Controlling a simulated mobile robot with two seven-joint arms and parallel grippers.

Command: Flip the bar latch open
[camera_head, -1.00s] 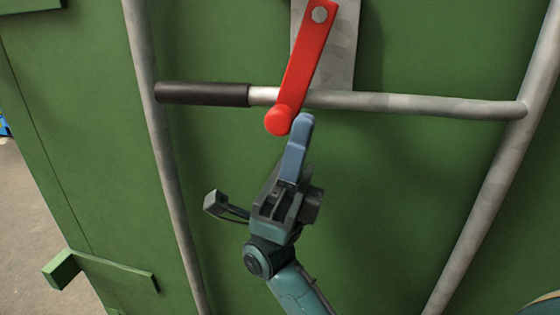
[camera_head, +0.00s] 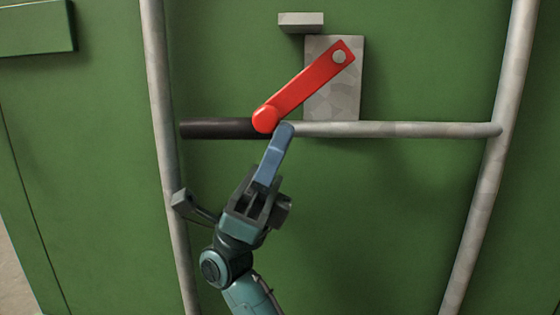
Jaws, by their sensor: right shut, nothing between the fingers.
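The red bar latch (camera_head: 303,86) hangs from a round pivot on a grey metal plate (camera_head: 333,100). It slants down to the left, and its round knob end lies in front of the horizontal bar with the dark grip. My right gripper (camera_head: 285,130) is shut, with nothing between its fingers. Its blue fingertips are just right of and below the red knob, very close to it; I cannot tell whether they touch. My left gripper is not in view.
The horizontal bar (camera_head: 400,130) has a dark grip (camera_head: 215,129) on its left and runs between two grey vertical rods (camera_head: 157,90), (camera_head: 497,140). A small grey block (camera_head: 301,22) sticks out above the plate. The green panel (camera_head: 400,220) is clear at lower right.

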